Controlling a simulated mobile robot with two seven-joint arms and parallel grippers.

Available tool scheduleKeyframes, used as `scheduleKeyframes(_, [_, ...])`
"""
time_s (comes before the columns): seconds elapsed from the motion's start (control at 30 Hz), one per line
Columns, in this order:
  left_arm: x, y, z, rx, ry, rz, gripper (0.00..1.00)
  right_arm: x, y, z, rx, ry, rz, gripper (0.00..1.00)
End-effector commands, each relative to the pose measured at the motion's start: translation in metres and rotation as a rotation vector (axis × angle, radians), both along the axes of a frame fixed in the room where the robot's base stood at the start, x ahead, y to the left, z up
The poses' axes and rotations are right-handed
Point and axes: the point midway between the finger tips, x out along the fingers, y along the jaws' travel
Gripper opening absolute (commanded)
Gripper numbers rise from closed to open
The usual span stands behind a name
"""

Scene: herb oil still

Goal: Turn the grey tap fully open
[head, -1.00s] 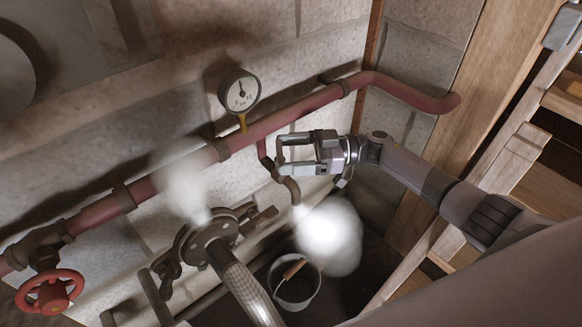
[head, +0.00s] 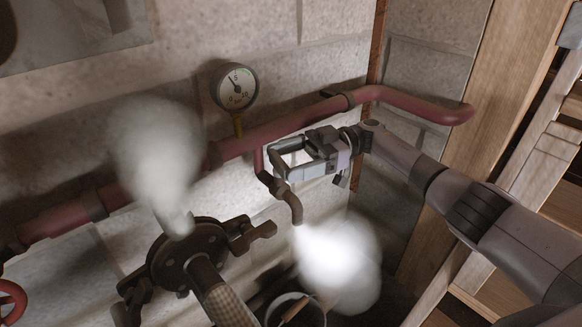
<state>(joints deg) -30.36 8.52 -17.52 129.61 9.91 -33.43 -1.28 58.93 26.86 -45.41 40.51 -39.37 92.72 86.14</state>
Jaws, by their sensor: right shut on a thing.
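The grey tap (head: 279,187) hangs on a short branch below the long red pipe. Its bent spout (head: 296,211) points down, and a white cloud of steam stands just below its mouth. My right gripper (head: 277,163) reaches in from the right and is shut on the tap at its upper part. The fingers hide most of the tap's handle, so I cannot tell its exact angle. My left gripper is not in view.
A round pressure gauge (head: 235,87) stands above the red pipe (head: 290,122). A dark flange (head: 187,254) with a braided hose steams at the lower left. A bucket (head: 295,311) stands below the tap. A red handwheel (head: 12,301) shows at the left edge. Timber stands right.

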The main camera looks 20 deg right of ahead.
Motion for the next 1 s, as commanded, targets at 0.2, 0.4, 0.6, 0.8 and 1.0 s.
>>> scheduleKeyframes(0.2, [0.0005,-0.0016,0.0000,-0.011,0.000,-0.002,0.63,-0.0001,0.0009,0.0005,0.002,0.000,0.008,0.50])
scheduleKeyframes(0.4, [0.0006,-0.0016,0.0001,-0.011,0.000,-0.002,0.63,-0.0001,0.0012,0.0006,0.003,0.000,0.008,0.50])
scheduleKeyframes(0.6, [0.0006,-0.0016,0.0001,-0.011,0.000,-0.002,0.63,0.0001,0.0013,0.0006,0.002,-0.001,0.006,1.00])
scheduleKeyframes(0.8, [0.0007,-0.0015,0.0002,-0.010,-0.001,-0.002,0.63,0.0008,0.0013,0.0007,0.002,-0.001,0.003,1.00])
scheduleKeyframes(1.0, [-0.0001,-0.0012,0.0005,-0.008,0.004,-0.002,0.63,0.0010,0.0011,0.0015,0.002,-0.001,-0.001,1.00])
